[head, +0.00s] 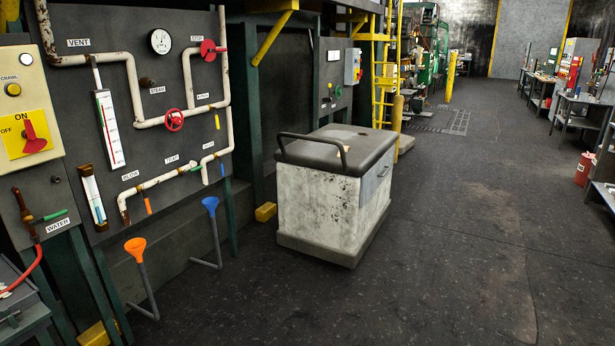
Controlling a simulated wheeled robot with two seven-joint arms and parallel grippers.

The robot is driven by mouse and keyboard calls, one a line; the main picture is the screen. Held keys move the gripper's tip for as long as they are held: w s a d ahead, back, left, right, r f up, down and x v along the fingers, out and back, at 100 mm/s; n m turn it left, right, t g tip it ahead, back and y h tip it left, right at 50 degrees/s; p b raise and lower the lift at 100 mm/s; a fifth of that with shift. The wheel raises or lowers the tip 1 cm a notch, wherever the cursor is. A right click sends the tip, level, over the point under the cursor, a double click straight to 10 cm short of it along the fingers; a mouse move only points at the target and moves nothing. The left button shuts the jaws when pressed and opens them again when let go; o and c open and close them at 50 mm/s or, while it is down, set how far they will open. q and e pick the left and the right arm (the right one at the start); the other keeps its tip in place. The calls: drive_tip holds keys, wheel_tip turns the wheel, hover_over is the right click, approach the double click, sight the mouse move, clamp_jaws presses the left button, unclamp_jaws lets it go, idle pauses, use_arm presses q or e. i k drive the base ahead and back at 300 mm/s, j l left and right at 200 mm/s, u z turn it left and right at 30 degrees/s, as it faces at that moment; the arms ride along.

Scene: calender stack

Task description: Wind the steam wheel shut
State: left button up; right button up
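A small red handwheel (174,120) sits on a cream pipe in the middle of the dark wall panel (165,75) at the left of the head view. A label (157,90) above and left of it seems to read STEAM, but the print is small. A second red round handle (208,48) sits higher and to the right on the pipework, under another small label. I cannot tell how far either one is turned. Neither of my grippers shows in the view, and nothing touches the handwheel.
A round gauge (160,41) and a tall sight gauge (109,128) are on the panel. The floor (460,250) to the right is clear.

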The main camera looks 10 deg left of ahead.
sight(177, 120)
drive_tip(key=i, duration=1.55)
drive_tip(key=i+u, duration=0.15)
drive_tip(key=i, duration=0.3)
drive_tip(key=i+l+u, duration=0.15)
drive_tip(key=i, duration=0.3)
drive_tip(key=i+l+u, duration=0.15)
drive_tip(key=i, duration=0.3)
drive_tip(key=i+l+u, duration=0.25)
drive_tip(key=i+u, duration=0.15)
drive_tip(key=i+l+u, duration=0.35)
drive_tip(key=i, duration=0.1)
